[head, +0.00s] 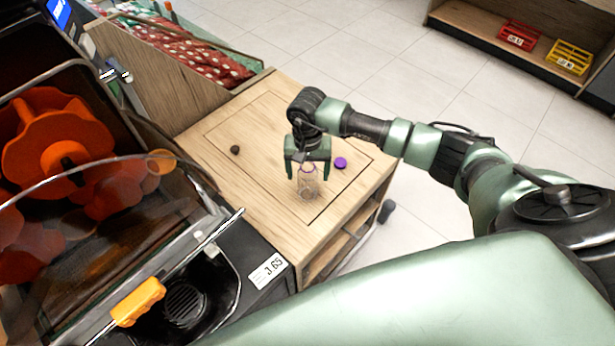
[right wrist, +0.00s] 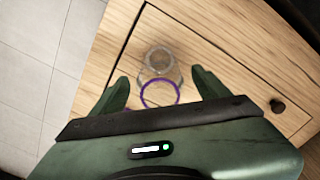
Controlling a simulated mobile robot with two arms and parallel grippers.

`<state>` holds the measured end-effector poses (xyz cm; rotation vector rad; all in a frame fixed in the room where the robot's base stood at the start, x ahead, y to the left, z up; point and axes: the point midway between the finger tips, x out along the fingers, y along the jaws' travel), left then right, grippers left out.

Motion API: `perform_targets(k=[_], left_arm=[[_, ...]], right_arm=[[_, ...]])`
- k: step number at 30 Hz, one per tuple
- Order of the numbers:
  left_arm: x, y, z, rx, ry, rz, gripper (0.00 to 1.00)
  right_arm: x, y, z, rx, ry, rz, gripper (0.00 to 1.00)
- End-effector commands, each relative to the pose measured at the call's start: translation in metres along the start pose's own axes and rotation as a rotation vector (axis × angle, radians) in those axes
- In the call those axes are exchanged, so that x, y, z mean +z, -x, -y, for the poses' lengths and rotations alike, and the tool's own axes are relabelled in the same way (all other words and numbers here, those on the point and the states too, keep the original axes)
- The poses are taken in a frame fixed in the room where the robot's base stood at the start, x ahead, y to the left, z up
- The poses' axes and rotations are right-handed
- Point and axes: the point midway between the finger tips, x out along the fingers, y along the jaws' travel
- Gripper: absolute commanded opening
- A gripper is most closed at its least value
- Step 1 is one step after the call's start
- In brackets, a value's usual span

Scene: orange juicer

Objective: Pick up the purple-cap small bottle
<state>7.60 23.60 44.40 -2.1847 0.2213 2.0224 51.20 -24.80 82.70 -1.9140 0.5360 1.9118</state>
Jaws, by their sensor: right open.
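A small clear bottle (head: 308,187) with a purple ring round its top stands on the wooden counter. In the right wrist view the bottle (right wrist: 158,62) shows through from above, with the purple ring nearest my gripper. My right gripper (head: 307,172) points down over the bottle and is open. Its fingers are on either side of the bottle's top, and the right wrist view shows the ring between the fingers (right wrist: 160,82). I cannot tell whether they touch it. A round purple cap (head: 341,163) lies on the counter, right of the gripper. My left gripper is out of view.
The wooden counter (head: 252,128) has a small dark round knob (head: 235,150) on its left. The orange juicer (head: 55,150) stands close on the left. A bin of red packs (head: 190,55) is behind. Red (head: 519,36) and yellow (head: 568,57) crates sit on a far shelf.

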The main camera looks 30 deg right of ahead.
Motion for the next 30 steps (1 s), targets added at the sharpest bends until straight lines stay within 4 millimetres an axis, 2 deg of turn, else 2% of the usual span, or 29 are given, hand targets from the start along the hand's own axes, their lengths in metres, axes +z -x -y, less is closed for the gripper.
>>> perform_targets(k=[1, 6, 14, 18, 21, 30], left_arm=[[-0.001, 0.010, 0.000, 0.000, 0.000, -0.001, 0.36], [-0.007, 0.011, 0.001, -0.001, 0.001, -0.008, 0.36], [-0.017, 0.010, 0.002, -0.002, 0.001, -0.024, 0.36], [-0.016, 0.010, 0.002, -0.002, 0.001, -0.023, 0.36], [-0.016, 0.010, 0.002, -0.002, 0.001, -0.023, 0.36], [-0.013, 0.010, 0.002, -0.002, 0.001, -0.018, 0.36]], right_arm=[[0.003, -0.004, -0.002, 0.002, -0.003, 0.005, 0.76], [0.002, -0.025, -0.001, 0.000, -0.001, 0.001, 0.76], [0.001, -0.029, -0.001, -0.001, 0.000, 0.000, 0.76], [0.001, -0.028, -0.001, -0.001, 0.000, -0.001, 0.37], [0.001, -0.028, -0.001, -0.001, 0.000, -0.001, 0.11], [0.000, -0.026, -0.001, -0.001, 0.000, -0.002, 0.11]])
